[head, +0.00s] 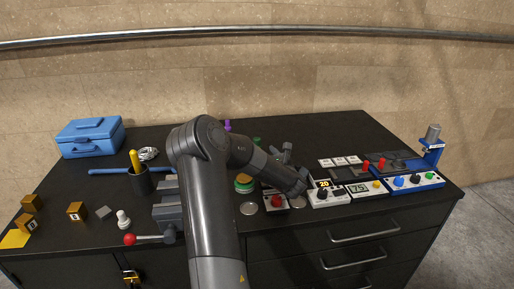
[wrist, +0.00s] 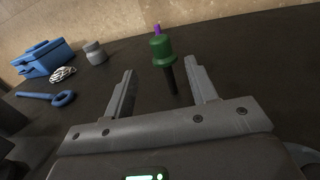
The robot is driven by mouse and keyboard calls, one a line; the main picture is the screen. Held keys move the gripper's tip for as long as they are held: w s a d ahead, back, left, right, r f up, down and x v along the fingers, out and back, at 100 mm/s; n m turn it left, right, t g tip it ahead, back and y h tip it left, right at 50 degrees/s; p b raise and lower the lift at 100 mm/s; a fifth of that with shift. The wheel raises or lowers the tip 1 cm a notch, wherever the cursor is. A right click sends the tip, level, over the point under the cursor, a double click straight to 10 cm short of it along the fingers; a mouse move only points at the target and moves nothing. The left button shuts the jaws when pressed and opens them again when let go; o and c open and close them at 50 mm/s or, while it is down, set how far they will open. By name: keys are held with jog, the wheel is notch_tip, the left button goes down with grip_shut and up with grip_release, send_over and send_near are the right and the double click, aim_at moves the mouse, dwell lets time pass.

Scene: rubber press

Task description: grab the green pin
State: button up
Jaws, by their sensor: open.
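The green pin (wrist: 160,48) stands upright in the wrist view, with a wide green head, a dark shaft below and a purple bit showing at its top. My gripper (wrist: 166,83) is open, with one finger left of the pin and one to its right. The pin appears ahead of the fingers, roughly between their tips; I cannot tell if it is inside the jaws. In the head view, a small green part (head: 257,140) shows behind my arm, and my gripper (head: 283,150) is close to its right. My arm hides much of that area.
A blue toolbox (head: 90,137) and a blue wrench (head: 112,171) lie at the left. A black cup (head: 140,181) with a yellow handle stands near a vise lever (head: 150,239). Control boxes (head: 328,197) and a blue press (head: 432,147) stand at the right. The back middle looks mostly clear.

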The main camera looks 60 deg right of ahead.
aim_at(255, 139)
jog(key=x, duration=1)
jog(key=shift+w+d, duration=0.25)
jog(key=shift+w, duration=0.05)
jog(key=c, duration=1.1)
